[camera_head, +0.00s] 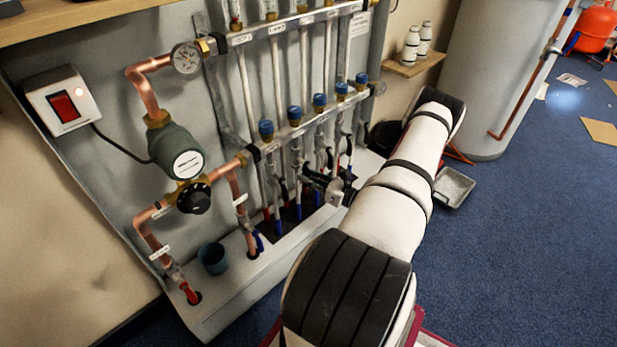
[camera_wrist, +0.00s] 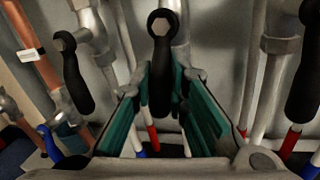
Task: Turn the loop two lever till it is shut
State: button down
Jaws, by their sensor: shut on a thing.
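A black valve lever (camera_wrist: 161,65) hangs straight down from its pivot in the middle of the wrist view. My gripper (camera_wrist: 164,92) is around it, with a green-padded finger on each side. In the head view my gripper (camera_head: 322,182) is at the row of levers under the lower manifold bar (camera_head: 303,128), and it hides the held lever there. I cannot read a loop number on it.
Neighbouring black levers hang close by on the left (camera_wrist: 77,75) and right (camera_wrist: 307,85) in the wrist view. A blue-handled valve (camera_wrist: 50,142) is lower left. The head view shows a pump (camera_head: 177,150), a dark cup (camera_head: 212,258) and a grey tray (camera_head: 455,187).

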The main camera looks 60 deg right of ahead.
jog(key=shift+w+a+r+m+t+h+p, duration=0.25)
jog(key=shift+a+r+m+h+p, duration=0.45)
jog(key=shift+m, duration=2.5)
jog(key=shift+a+r+m+t+h+p, duration=0.4)
jog(key=shift+r+m+h, duration=0.55)
jog(key=shift+m, duration=2.25)
jog(key=shift+w+a+r+m+t+h+p, duration=0.25)
jog(key=shift+a+r+m+h, duration=0.6)
jog(key=shift+m, duration=2.35)
jog(key=shift+d+f+m, duration=0.15)
jog(key=shift+f+m, duration=0.05)
jog(key=shift+m, duration=0.1)
jog(key=c, duration=1.6)
grip_release()
jog(key=shift+o, duration=0.2)
jog(key=shift+s, duration=0.15)
jog(key=v, duration=1.1)
jog(key=shift+s+a+f, duration=0.2)
jog(key=shift+s, duration=0.15)
